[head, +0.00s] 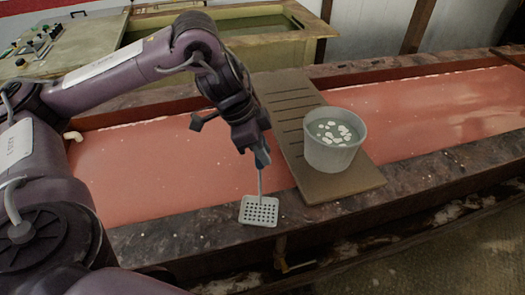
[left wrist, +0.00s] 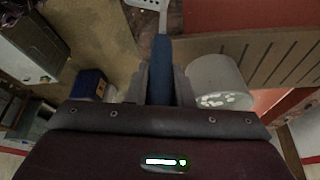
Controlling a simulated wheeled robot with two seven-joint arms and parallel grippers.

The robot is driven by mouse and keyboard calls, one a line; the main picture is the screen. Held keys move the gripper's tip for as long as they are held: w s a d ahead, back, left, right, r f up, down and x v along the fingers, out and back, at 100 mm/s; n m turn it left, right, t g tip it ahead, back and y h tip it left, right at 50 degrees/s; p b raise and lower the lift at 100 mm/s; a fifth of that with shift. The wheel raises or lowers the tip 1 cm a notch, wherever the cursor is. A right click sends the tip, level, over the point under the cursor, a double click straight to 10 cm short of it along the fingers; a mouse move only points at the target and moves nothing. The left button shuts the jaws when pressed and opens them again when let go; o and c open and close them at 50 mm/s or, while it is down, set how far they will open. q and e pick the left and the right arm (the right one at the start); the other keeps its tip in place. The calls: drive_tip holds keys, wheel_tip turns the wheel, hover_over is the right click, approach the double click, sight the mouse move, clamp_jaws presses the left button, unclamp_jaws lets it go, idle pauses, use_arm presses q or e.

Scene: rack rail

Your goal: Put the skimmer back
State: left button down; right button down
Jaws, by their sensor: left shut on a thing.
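The skimmer (head: 260,211) has a pale square plate with many holes, a thin shaft and a blue handle. My left gripper (head: 259,152) is shut on its handle, and the skimmer hangs with the plate downward. The plate shows over the near stone edge of the trough; I cannot tell whether it touches. In the left wrist view the blue handle (left wrist: 161,72) is between the fingers of my left gripper (left wrist: 162,88), and the pale plate is partly cut off at the top. My right gripper is out of view.
A slotted brown board (head: 292,118) lies across the red-filled trough (head: 430,110). A grey bucket (head: 333,155) with white pieces floating in it stands on the board, right of my gripper. A blue box (left wrist: 88,84) is at left in the wrist view. A tank (head: 265,22) stands behind.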

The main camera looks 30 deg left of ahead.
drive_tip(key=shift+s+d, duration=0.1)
use_arm(q)
drive_tip(key=c, duration=1.3)
unclamp_jaws()
drive_tip(key=shift+f, duration=0.1)
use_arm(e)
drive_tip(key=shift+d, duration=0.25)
use_arm(q)
drive_tip(key=shift+r, duration=0.3)
drive_tip(key=p+v, duration=0.8)
drive_tip(key=v, duration=0.3)
drive_tip(key=shift+s+r, duration=0.2)
drive_tip(key=shift+r, duration=0.2)
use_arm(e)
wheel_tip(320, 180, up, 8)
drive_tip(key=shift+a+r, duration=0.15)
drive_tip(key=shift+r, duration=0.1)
use_arm(q)
drive_tip(key=shift+f, duration=0.1)
